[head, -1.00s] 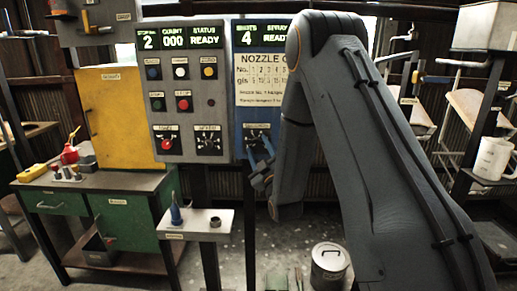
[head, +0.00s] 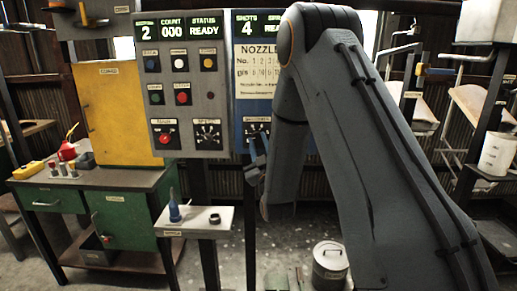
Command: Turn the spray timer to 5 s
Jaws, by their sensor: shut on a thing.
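The spray timer appears to be the dial (head: 257,127) low on the blue panel (head: 240,100), just left of my forearm; its label and scale are too small to read. My gripper (head: 258,140) is at the lower part of this dial, seen nearly edge-on, and is shut on its knob. The fingers and my arm hide the knob and part of the dial, so I cannot tell where its pointer stands.
The grey panel (head: 215,100) beside it carries several buttons, a red knob (head: 165,137) and another dial (head: 208,134). A lidded can (head: 330,265) is on the floor.

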